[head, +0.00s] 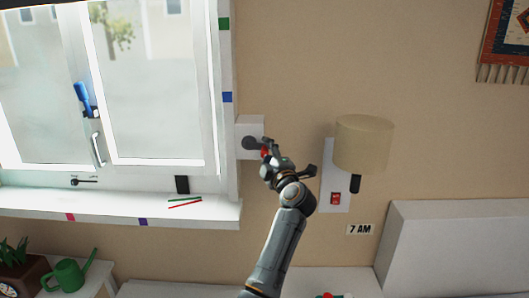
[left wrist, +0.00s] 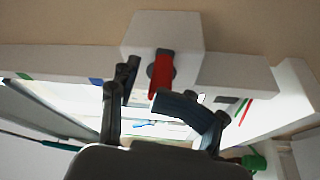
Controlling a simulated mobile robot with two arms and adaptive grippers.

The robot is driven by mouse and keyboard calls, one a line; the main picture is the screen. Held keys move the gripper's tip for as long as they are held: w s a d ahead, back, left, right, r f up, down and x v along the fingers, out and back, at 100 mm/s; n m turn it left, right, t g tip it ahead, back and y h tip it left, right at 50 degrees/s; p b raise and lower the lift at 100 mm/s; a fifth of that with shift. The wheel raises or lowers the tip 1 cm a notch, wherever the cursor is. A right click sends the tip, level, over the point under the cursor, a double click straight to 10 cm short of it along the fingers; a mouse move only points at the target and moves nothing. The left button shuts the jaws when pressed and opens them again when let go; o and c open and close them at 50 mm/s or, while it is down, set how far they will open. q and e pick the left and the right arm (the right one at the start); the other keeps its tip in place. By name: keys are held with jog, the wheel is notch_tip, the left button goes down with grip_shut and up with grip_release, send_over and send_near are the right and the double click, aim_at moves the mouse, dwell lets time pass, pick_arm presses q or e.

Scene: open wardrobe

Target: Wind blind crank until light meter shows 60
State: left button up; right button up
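A white crank box (head: 244,124) sits on the wall at the window's right edge, with a dark round hub and a red crank handle (head: 264,152). The box (left wrist: 150,30) and red handle (left wrist: 161,72) also show in the left wrist view. My left gripper (head: 285,164) is at the handle, its fingers apart. In the left wrist view the handle's lower end is close to the fingertips (left wrist: 145,84); I cannot tell whether they touch it. A dark strip at the window's top may be the blind. No meter reading is legible. My right gripper is out of view.
A lamp (head: 364,143) and a red switch (head: 336,198) are on the wall right of my arm. A small black block (head: 182,184) and red and green sticks (head: 185,202) are at the window sill. A green watering can (head: 68,275) stands lower left.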

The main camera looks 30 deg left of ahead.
pick_arm(q)
jog(key=v, duration=1.1)
jog(key=shift+s+d, duration=0.15)
jog(key=shift+d, duration=0.05)
